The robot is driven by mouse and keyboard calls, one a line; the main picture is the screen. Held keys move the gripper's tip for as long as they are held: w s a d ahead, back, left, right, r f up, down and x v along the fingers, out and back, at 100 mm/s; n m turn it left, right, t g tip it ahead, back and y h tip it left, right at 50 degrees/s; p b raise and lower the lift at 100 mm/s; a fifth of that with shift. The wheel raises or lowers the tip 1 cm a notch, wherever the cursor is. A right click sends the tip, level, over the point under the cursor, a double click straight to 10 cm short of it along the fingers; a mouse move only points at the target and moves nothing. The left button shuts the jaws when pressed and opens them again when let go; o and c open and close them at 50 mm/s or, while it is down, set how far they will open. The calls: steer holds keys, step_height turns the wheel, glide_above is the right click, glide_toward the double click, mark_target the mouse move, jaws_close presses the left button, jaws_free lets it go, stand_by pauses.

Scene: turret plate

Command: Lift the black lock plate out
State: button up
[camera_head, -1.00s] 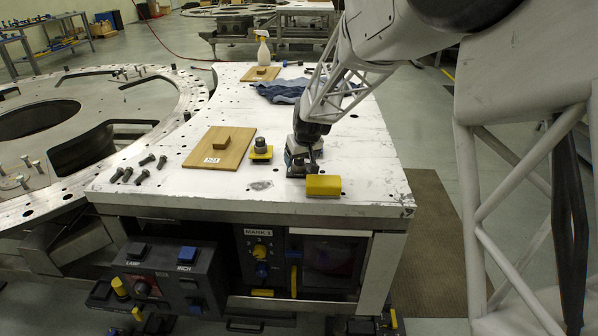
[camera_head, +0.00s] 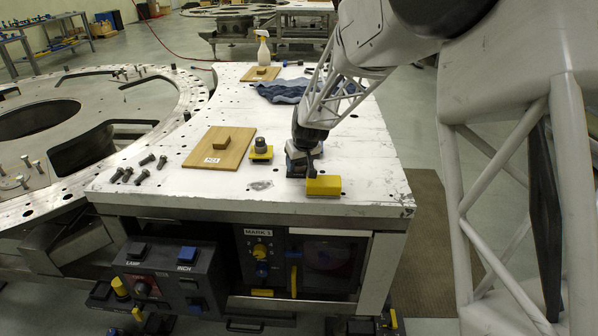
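My gripper (camera_head: 303,168) reaches down from the arm to the right front part of the white table. It is at or just above the tabletop, directly behind and left of a yellow block (camera_head: 323,187). The view is too small to show whether its fingers are open, shut or holding anything. I cannot make out a black lock plate for certain; something dark under the gripper blends with its fingers. To the left, a dark round knob (camera_head: 261,144) stands on a yellow square base (camera_head: 261,154).
The white table (camera_head: 215,190) also bears a wooden board (camera_head: 203,158) with a small block, several black bolts (camera_head: 143,175), a blue cloth (camera_head: 283,91) and a spray bottle (camera_head: 262,50). A large turret ring (camera_head: 165,100) adjoins on the left.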

steer(key=c, duration=0.7)
steer(key=shift+r, duration=0.15)
steer(key=shift+r, duration=4.9)
